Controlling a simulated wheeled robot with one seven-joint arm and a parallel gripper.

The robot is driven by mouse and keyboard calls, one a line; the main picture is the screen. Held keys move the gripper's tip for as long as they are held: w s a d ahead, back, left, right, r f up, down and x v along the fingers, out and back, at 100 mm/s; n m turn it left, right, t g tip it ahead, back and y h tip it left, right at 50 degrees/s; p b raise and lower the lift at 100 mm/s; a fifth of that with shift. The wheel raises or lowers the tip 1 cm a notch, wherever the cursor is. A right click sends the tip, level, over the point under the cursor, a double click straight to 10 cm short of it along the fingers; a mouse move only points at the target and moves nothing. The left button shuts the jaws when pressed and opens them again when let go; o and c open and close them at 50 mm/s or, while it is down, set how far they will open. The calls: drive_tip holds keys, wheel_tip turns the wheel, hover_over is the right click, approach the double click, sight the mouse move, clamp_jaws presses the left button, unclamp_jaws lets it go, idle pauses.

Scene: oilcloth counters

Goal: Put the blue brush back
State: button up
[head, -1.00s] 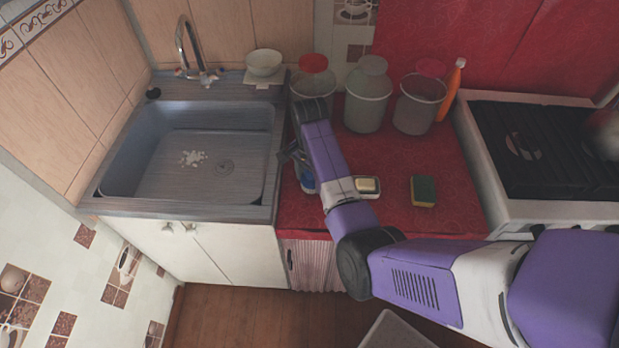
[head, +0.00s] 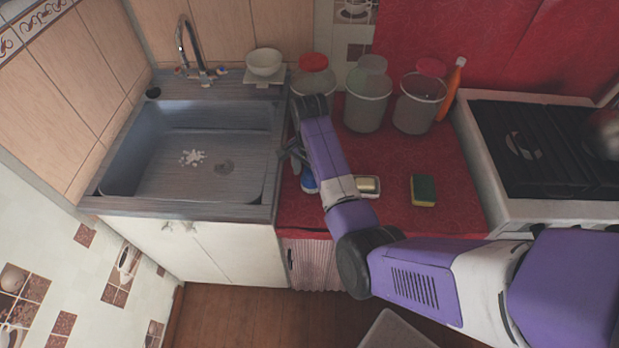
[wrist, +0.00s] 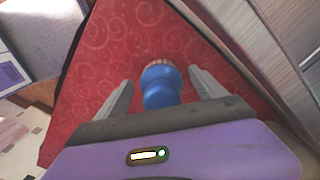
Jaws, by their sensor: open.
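The blue brush (head: 309,182) is on the red oilcloth counter, just right of the sink, partly hidden by my arm in the head view. In the wrist view the brush (wrist: 161,84) has a rounded blue body with tan bristles at its far end. My gripper (wrist: 161,80) is open, one finger on each side of the brush, with a gap to both. In the head view my gripper (head: 291,155) shows only in part beside the sink's right edge. Whether the brush stands or lies is hard to tell.
The sink (head: 190,160) with white bits in it lies left. A soap dish (head: 367,186) and a green-yellow sponge (head: 423,190) sit to the right. Jars (head: 368,100) and an orange bottle (head: 452,90) stand behind. The stove (head: 545,150) is at far right.

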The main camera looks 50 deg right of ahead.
wheel_tip(320, 180, up, 10)
drive_tip(key=shift+r, duration=0.15)
drive_tip(key=shift+r+p, duration=0.45)
drive_tip(key=shift+p, duration=0.3)
drive_tip(key=w+d+r+n+t+h, duration=0.5)
drive_tip(key=w+d+n+t+h, duration=0.15)
drive_tip(key=w+t, duration=0.2)
drive_tip(key=s+a+r+n+t+y+b, duration=0.3)
drive_tip(key=s+a+n+t, duration=0.7)
drive_tip(key=s+a, duration=1.15)
drive_tip(key=s+a+n+g+y, duration=0.1)
drive_tip(key=s+a+g, duration=0.1)
drive_tip(key=s, duration=0.7)
drive_tip(key=s+a+g+y, duration=0.1)
drive_tip(key=s+a, duration=0.3)
drive_tip(key=s, duration=0.5)
drive_tip(key=shift+s+a+n+g+y, duration=0.25)
drive_tip(key=shift+a+n+g+y, duration=0.1)
drive_tip(key=shift+y, duration=0.4)
